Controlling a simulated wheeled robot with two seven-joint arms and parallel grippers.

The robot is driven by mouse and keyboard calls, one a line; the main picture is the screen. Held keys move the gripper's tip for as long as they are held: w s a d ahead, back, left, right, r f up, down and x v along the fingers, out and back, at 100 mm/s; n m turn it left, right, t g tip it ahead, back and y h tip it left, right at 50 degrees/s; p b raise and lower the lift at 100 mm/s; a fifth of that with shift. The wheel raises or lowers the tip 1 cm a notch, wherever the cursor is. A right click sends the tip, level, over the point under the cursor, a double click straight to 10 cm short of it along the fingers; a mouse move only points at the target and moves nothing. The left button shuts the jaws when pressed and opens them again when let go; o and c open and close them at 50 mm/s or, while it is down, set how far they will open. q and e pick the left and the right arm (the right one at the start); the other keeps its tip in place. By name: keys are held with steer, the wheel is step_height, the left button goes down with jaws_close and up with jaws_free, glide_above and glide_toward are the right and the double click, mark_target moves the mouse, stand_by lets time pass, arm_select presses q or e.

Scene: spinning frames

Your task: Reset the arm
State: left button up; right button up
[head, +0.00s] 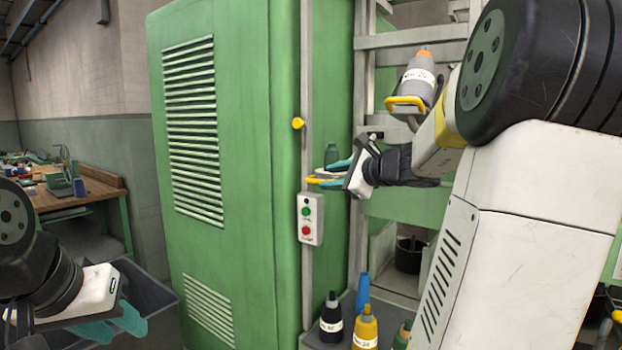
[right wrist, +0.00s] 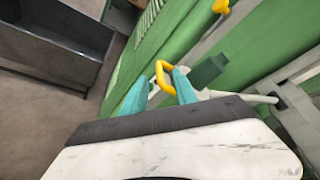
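My right arm comes in from the right in the head view. Its gripper (head: 327,174) has two teal fingers held apart, in front of the green cabinet's edge. A yellow loop handle (right wrist: 162,78) lies between or just beyond the fingertips in the right wrist view; I cannot tell whether it touches them. My right gripper also shows in the right wrist view (right wrist: 163,82), with its fingers spread. My left gripper (head: 118,322) is at the lower left of the head view, low and away from the cabinet, with its teal fingers apart and nothing seen between them.
A tall green cabinet (head: 235,130) fills the middle. A switch box (head: 311,219) with green and red buttons hangs below my right gripper. A grey bin (head: 150,292) is beside my left gripper.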

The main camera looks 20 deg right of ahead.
steer(key=s+a+f+n+g+y, duration=0.1)
steer(key=s+a+f+n+g, duration=0.1)
steer(key=s+a+n, duration=0.35)
steer(key=s+a+f+n+g+y, duration=0.1)
steer(key=s+a+f+n+g, duration=0.2)
steer(key=s+a+n, duration=0.3)
steer(key=s+a+f+n+g+h, duration=0.1)
steer(key=s+f+n+h, duration=0.1)
steer(key=s+f+n, duration=0.2)
steer(key=s+f+n+g+h, duration=0.1)
steer(key=s+f+n+h, duration=0.2)
steer(key=s+n, duration=0.4)
steer(key=s+f, duration=0.1)
steer(key=s, duration=0.2)
steer(key=shift+s+a+f+g, duration=0.2)
steer(key=shift+s+a+g, duration=0.2)
